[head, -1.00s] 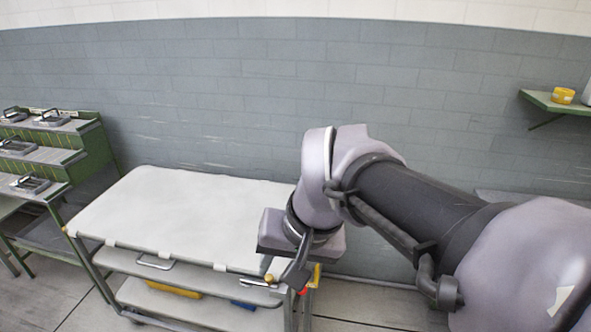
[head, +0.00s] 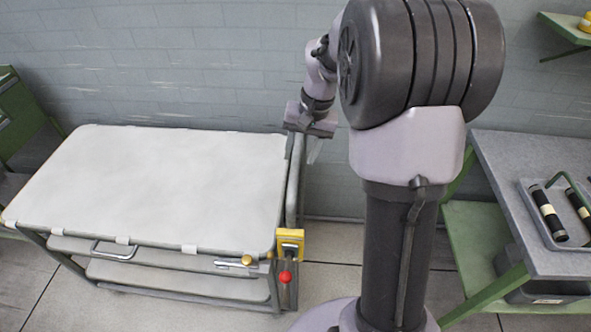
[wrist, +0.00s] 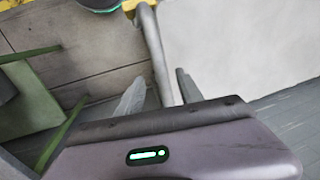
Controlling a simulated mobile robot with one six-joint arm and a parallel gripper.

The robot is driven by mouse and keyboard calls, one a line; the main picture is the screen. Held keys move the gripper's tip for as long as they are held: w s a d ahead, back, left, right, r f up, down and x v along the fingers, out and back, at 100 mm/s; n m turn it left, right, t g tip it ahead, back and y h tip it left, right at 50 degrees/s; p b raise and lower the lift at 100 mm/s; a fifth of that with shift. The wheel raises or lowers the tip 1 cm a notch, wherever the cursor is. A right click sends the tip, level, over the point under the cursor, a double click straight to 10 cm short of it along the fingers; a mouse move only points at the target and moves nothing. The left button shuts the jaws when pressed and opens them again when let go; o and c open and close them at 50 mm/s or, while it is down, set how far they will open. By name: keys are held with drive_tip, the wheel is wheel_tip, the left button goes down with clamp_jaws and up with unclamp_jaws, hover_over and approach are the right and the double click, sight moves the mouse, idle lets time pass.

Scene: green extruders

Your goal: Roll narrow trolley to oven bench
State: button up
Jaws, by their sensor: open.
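A white-topped trolley (head: 150,190) with a grey tube frame and lower shelves stands at the left in the head view. Its push bar (head: 293,188) is at its right end, near a yellow box (head: 290,242) with a red knob (head: 285,277). My gripper (head: 308,150) is at the far part of this bar; the arm partly hides it. In the wrist view my gripper (wrist: 160,77) is open, with the grey bar (wrist: 158,50) running between its fingers. Contact cannot be told. The trolley top (wrist: 235,45) also shows there. I cannot tell which bench is the oven bench.
A green-framed bench (head: 495,160) with a tray of black cylinders (head: 548,214) stands at the right. A green stand (head: 28,125) is at the left edge. A grey brick wall runs behind the trolley. Bare floor (head: 335,270) lies between trolley and bench.

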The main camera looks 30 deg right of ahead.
sight(296, 167)
drive_tip(key=f, duration=0.1)
drive_tip(key=f+b, duration=0.1)
drive_tip(key=f, duration=0.2)
drive_tip(key=shift+w+a+f, duration=0.35)
drive_tip(key=shift+a, duration=0.05)
clamp_jaws()
idle(1.0)
